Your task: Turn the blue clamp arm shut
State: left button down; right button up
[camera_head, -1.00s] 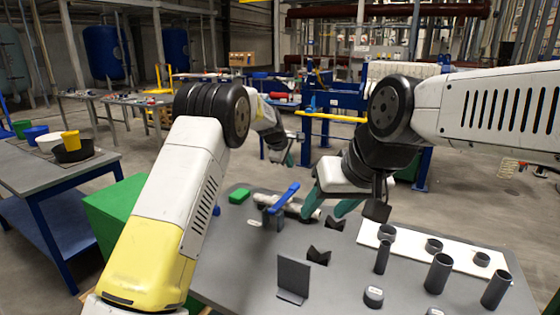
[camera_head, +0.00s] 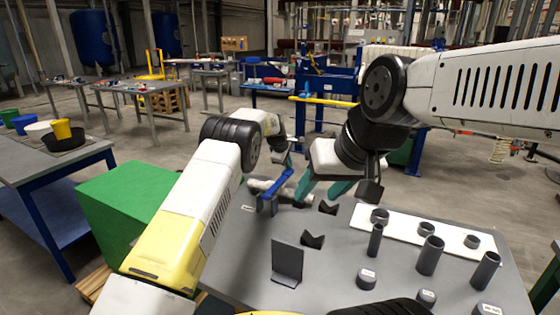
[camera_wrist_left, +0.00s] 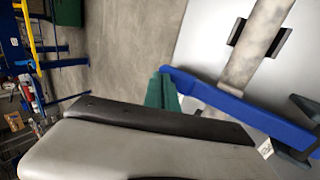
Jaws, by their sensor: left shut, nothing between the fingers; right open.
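The blue clamp arm (camera_head: 278,183) slants up and to the right from its dark post (camera_head: 268,206) at the table's far edge. In the left wrist view the blue clamp arm (camera_wrist_left: 235,105) crosses a pale tube (camera_wrist_left: 258,35). My left gripper (camera_head: 288,159) is shut and empty beyond the arm. Its green fingertips (camera_wrist_left: 163,92) are right beside the arm's free end; I cannot tell whether they touch. My right gripper (camera_head: 318,197) is open, its teal fingers pointing down near the tube's right end. My right gripper hides part of the tube.
Black V-blocks (camera_head: 313,240) and an upright dark plate (camera_head: 287,263) stand on the grey table (camera_head: 240,265). Several grey cylinders stand at the right, some on a white board (camera_head: 400,240). A green box (camera_head: 130,205) is left of the table.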

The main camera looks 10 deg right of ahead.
pick_arm(q)
jog(key=shift+s+a+f, duration=0.1)
jog(key=shift+f, duration=0.35)
